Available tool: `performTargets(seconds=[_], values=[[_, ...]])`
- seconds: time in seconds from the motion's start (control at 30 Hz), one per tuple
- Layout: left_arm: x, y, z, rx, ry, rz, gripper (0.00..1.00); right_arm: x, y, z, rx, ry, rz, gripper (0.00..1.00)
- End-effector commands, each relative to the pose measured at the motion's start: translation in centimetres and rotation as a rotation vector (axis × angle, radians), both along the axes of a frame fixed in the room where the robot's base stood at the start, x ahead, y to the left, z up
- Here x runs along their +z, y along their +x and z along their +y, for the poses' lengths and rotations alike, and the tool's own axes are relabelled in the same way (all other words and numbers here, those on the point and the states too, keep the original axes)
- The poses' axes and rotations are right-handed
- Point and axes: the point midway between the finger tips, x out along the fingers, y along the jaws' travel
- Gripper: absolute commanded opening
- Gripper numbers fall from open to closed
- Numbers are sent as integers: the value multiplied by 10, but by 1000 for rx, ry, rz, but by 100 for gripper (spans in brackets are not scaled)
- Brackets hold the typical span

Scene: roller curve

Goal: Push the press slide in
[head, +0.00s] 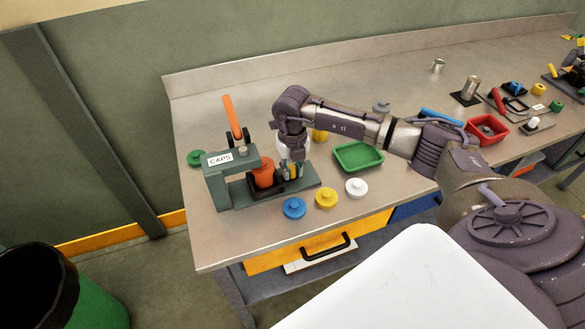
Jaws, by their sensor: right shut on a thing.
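The green cap press (216,186) with a "CAPS" label stands at the left end of the bench. Its orange lever (232,118) points up. An orange-red capped jar (263,174) sits low on the press, just right of its upright and partly below the head. The press slide (284,187) lies on the green base, to the right of the jar. My right gripper (291,171) points down at the slide's right part and is shut on it. The fingers hide the exact grip. My left gripper is out of view.
Blue (294,208), yellow (326,197) and white (356,187) caps lie along the front edge. A green cap (195,158) lies behind the press. A green tray (358,156) and a red tray (487,130) stand to the right. An orange drawer (300,255) hangs below.

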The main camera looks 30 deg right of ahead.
Motion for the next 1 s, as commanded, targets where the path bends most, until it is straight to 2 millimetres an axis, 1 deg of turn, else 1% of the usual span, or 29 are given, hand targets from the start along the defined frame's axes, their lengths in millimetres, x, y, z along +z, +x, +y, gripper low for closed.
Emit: performTargets(seconds=[0.1, 0.17, 0.4, 0.47, 0.7, 0.73, 0.77, 1.0], values=[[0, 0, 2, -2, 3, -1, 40, 0, 0, 1, 0, 0, -1, 0], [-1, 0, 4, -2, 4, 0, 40, 0, 2, 5, 1, 1, 0, 0], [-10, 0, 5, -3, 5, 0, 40, 0, 11, 41, 3, 3, -3, 0], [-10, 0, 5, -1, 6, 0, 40, 1, 12, 44, 1, 2, -3, 0], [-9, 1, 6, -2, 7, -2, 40, 1, 12, 46, 2, 5, -4, 0], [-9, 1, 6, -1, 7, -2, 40, 1, 12, 46, 2, 5, -4, 30], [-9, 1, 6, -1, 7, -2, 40, 1, 12, 46, 2, 5, -4, 35], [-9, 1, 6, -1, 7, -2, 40, 1, 11, 45, 1, 3, -3, 36]])
